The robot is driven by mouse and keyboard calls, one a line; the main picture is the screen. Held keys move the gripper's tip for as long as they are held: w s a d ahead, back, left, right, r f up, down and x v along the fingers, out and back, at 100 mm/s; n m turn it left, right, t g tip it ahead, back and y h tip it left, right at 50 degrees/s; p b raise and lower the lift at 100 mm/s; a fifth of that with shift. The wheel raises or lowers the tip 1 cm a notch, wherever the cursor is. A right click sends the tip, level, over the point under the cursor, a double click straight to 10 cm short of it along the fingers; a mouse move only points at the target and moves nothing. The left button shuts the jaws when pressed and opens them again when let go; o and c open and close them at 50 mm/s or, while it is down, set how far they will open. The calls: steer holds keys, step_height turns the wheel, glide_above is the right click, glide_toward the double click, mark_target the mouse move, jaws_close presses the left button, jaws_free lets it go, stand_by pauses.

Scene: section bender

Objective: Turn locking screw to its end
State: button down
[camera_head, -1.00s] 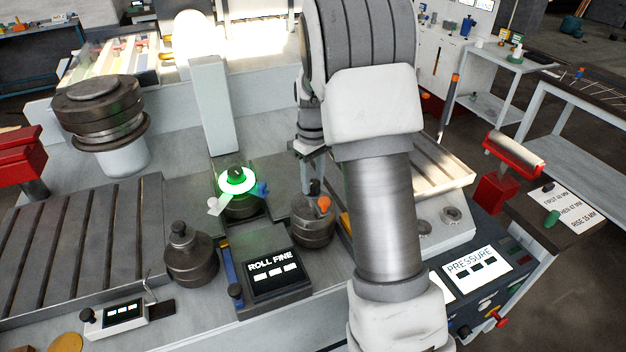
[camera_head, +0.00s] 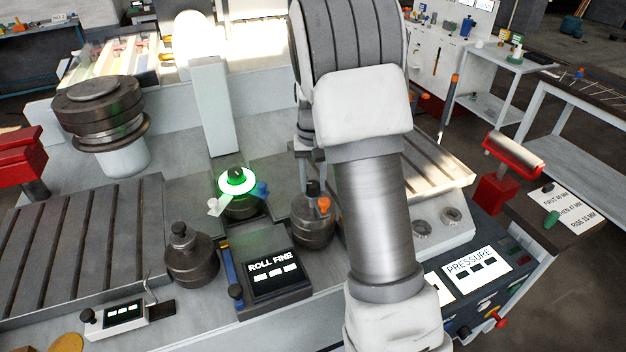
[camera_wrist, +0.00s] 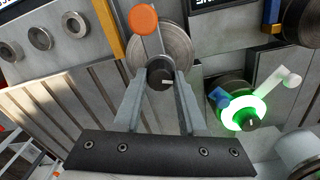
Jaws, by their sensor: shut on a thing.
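A dark round screw knob (camera_wrist: 160,73) with a white mark stands on a grey steel roller (camera_wrist: 175,45). My gripper (camera_wrist: 161,80) is shut on this knob, one finger on each side of it. In the head view the knob (camera_head: 313,188) shows on top of the right-hand roller (camera_head: 314,232), with my gripper (camera_head: 309,178) coming down on it from above, partly hidden by my arm. An orange-ended lever (camera_wrist: 143,20) sits beside the knob. No label on the knob is visible.
A neighbouring roller carries a glowing green ring (camera_head: 237,182) with blue and white levers close by. A third roller (camera_head: 190,258) stands front left. The ROLL FINE display (camera_head: 271,272) is just in front. A slotted plate (camera_head: 435,170) lies to the right.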

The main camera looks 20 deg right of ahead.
mark_target(313, 185)
stand_by(0.5)
steer(key=shift+c, duration=2.4)
jaws_free()
step_height(313, 185, up, 17)
steer(key=shift+r, duration=0.2)
steer(key=s+a+r+n+t, duration=0.1)
steer(key=s+a+r+t, duration=0.1)
steer(key=s+a, duration=0.35)
steer(key=s+a+r+n+t, duration=0.1)
steer(key=s+a+r, duration=0.15)
steer(key=s, duration=0.65)
steer(key=s+a+f+n+t, duration=0.1)
steer(key=s+f, duration=0.1)
steer(key=s, duration=0.4)
steer(key=s+a+f+n+t, duration=0.1)
steer(key=s+f, duration=0.1)
steer(key=s, duration=0.3)
steer(key=shift+s+a+f+t, duration=0.2)
steer(key=shift+s+a+t, duration=0.1)
steer(key=shift+s+a, duration=0.1)
